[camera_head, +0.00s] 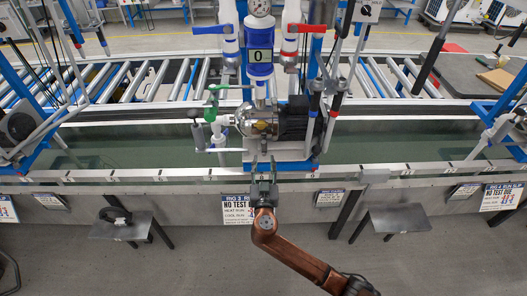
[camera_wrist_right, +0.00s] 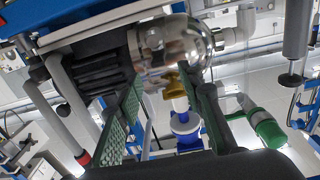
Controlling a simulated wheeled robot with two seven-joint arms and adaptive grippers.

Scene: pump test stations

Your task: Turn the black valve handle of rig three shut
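Rig three's pump (camera_head: 262,122) stands behind the front rail, with a polished metal body and a black motor. The pump body (camera_wrist_right: 160,45) also fills the top of the right wrist view. A green valve handle (camera_head: 212,103) is left of the pump, and it shows in the wrist view (camera_wrist_right: 268,130). I cannot clearly make out which part is the black valve handle. My right gripper (camera_head: 263,163) is upright just in front of the pump's base. Its green-padded fingers (camera_wrist_right: 170,92) are apart, with nothing held between them. My left gripper is out of view.
A metal rail (camera_head: 130,175) runs along the front. The rig three sign (camera_head: 237,210) hangs below it. Pipes and hoses crowd both sides.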

